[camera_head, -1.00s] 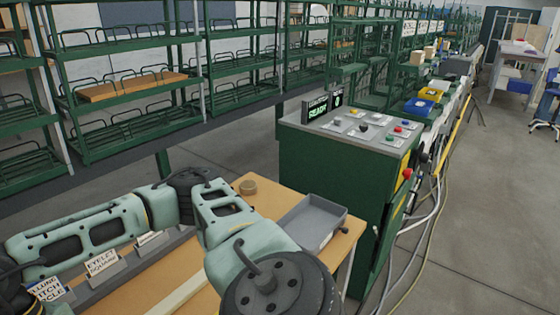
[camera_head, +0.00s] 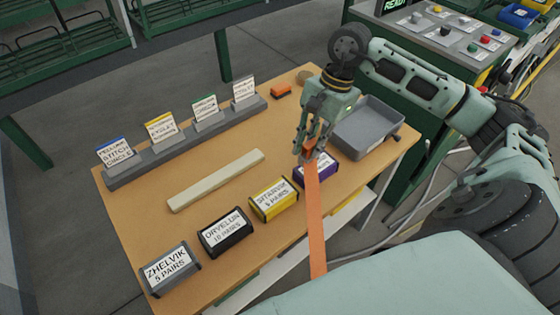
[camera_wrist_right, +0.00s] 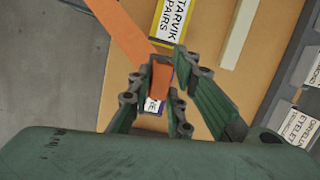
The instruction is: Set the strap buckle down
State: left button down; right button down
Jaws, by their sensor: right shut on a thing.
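My right gripper (camera_head: 310,149) is shut on the upper end of an orange strap, the strap buckle (camera_head: 315,215), above the table's front right part. The strap runs down the picture past the table's front edge. In the right wrist view, the gripper (camera_wrist_right: 158,108) has the orange strap (camera_wrist_right: 160,85) between its fingers, and the band (camera_wrist_right: 133,32) runs to the upper left. The fingers hide part of the gripped end. A purple box (camera_head: 318,172) lies behind and below the gripper, partly covered. My left gripper is not in view.
The wooden table (camera_head: 140,215) holds a pale bar (camera_head: 215,181), yellow (camera_head: 273,200), black (camera_head: 225,234) and grey (camera_head: 170,268) labelled boxes, and a rack of cards (camera_head: 190,138). A grey tray (camera_head: 366,128) stands right of the gripper. A small orange block (camera_head: 281,91) lies farther back.

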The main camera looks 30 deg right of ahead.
jog(key=shift+w+d+m, duration=0.1)
jog(key=shift+d+m, duration=0.2)
jog(key=shift+d, duration=0.15)
jog(key=shift+w, duration=0.25)
jog(key=w+a+f+p, duration=0.1)
jog(key=w+a+f, duration=0.1)
jog(key=w+f, duration=0.1)
jog(key=w+a+f+p, duration=0.2)
jog(key=w+f, duration=0.1)
jog(key=f, duration=0.1)
jog(key=w+a+f+p, duration=0.1)
jog(key=w+a+f, duration=0.1)
jog(key=w+f, duration=0.1)
jog(key=shift+w+a+f+p, duration=0.1)
jog(key=shift+f+p, duration=0.2)
jog(key=shift+p, duration=0.1)
jog(key=shift+f, duration=0.3)
jog(key=c, duration=1.6)
grip_release()
jog(key=shift+r, duration=0.15)
